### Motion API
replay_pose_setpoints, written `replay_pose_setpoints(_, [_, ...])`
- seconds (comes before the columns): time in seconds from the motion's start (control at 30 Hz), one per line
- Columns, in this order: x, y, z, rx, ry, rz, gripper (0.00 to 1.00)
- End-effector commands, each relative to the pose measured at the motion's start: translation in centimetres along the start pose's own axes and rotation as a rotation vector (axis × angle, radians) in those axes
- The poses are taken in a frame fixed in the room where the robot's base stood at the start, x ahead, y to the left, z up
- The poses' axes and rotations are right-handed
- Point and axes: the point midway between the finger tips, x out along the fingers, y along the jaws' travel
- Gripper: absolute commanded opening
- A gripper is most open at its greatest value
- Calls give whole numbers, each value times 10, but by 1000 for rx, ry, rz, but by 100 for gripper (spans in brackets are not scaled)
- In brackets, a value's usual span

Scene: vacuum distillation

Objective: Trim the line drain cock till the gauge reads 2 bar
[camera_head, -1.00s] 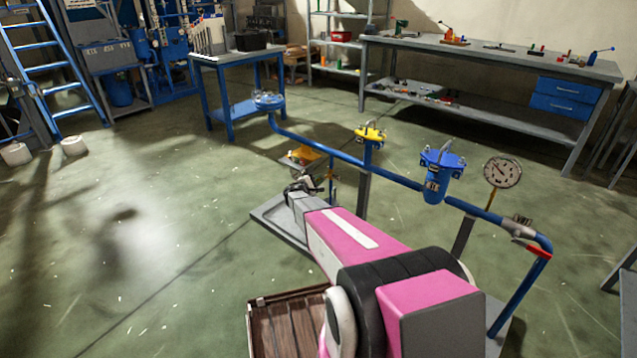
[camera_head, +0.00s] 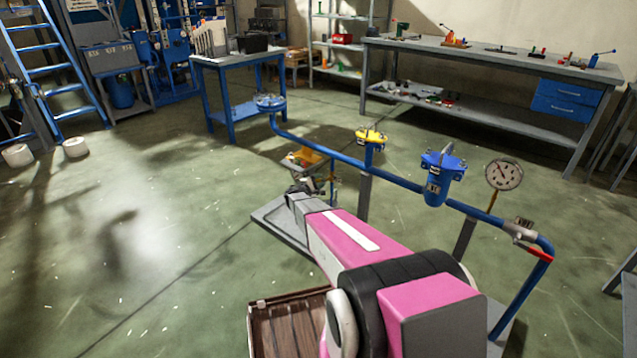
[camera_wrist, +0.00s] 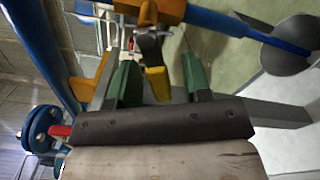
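In the wrist view my gripper (camera_wrist: 160,80) has its two green fingers apart. A yellow-tipped lever (camera_wrist: 157,84) on a metal valve body (camera_wrist: 151,42), which looks like the drain cock, lies between them with a gap on each side. The valve hangs by an orange fitting on the blue line. In the head view my gripper (camera_head: 304,187) is small beside the thin drop pipe (camera_head: 332,180), and the cock there is hard to make out. The round white gauge (camera_head: 504,174) stands on the line at the right; its needle is too small to read surely.
The blue line (camera_head: 402,181) carries a yellow-topped fitting (camera_head: 370,135) and a blue strainer-like body (camera_head: 439,180). A red lever (camera_head: 540,255) is at its right end. A brown slatted crate (camera_head: 290,330) sits near my base. Open floor (camera_head: 150,230) lies to the left.

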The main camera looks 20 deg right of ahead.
Motion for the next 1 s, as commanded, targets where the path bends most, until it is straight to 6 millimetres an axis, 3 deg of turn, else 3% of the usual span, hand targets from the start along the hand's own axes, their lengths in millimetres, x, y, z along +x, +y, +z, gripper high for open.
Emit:
replay_pose_setpoints(0.27, [-15,0,0,-1,2,1,45])
replay_pose_setpoints(0.7, [-91,0,1,0,1,1,45])
replay_pose_setpoints(1.0, [-108,0,0,0,0,0,45])
